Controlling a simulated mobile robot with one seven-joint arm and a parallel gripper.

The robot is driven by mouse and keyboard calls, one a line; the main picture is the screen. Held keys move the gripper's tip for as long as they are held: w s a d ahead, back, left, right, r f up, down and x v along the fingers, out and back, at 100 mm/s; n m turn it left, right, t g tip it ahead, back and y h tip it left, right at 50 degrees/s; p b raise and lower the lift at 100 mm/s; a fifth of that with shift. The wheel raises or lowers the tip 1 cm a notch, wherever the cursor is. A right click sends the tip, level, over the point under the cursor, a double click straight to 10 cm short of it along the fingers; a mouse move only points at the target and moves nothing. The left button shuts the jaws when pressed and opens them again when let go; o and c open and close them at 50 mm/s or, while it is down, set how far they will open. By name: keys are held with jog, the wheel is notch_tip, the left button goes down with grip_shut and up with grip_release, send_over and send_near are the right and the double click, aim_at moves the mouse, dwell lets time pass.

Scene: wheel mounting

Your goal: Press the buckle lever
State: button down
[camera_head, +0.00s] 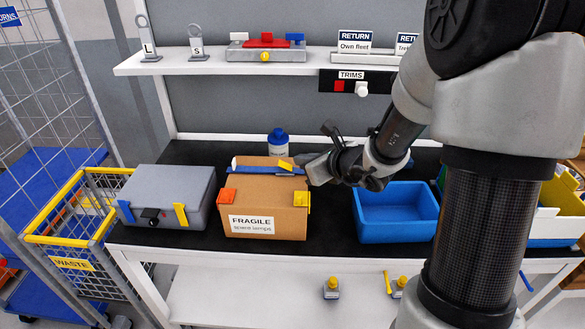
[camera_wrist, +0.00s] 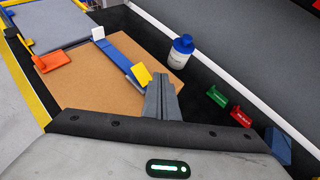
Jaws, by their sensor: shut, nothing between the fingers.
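A cardboard box (camera_head: 265,185) labelled FRAGILE stands on the black worktop. A blue strap (camera_head: 268,171) runs across its top and also shows in the wrist view (camera_wrist: 118,58). A yellow buckle lever (camera_head: 286,164) sits on the strap; in the wrist view the lever (camera_wrist: 141,75) appears as a tilted yellow plate at the strap's near end. My gripper (camera_head: 307,165) is shut and empty at the right edge of the box. In the wrist view its fingertips (camera_wrist: 161,82) are just right of the lever; I cannot tell whether they touch.
Orange (camera_head: 228,195) and yellow (camera_head: 301,198) corner pieces sit on the box. A white bottle with a blue cap (camera_head: 278,142) stands behind it. A grey case (camera_head: 168,196) is to the left and a blue bin (camera_head: 396,211) to the right. A shelf (camera_head: 225,63) runs above.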

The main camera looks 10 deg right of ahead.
jog(key=shift+f, duration=0.15)
dwell(0.6)
jog(key=shift+a+f+b, duration=0.2)
jog(key=shift+f+b, duration=0.05)
jog(key=shift+b, duration=0.45)
jog(key=shift+a+f, duration=0.15)
jog(key=shift+s+a+f+b, duration=0.2)
jog(key=shift+a+f+b, duration=0.25)
jog(key=shift+f+b, duration=0.3)
dwell(0.7)
jog(key=shift+r, duration=0.2)
jog(key=shift+w+d+r+p, duration=0.1)
jog(key=shift+d+r+p, duration=0.35)
jog(key=shift+r, duration=0.25)
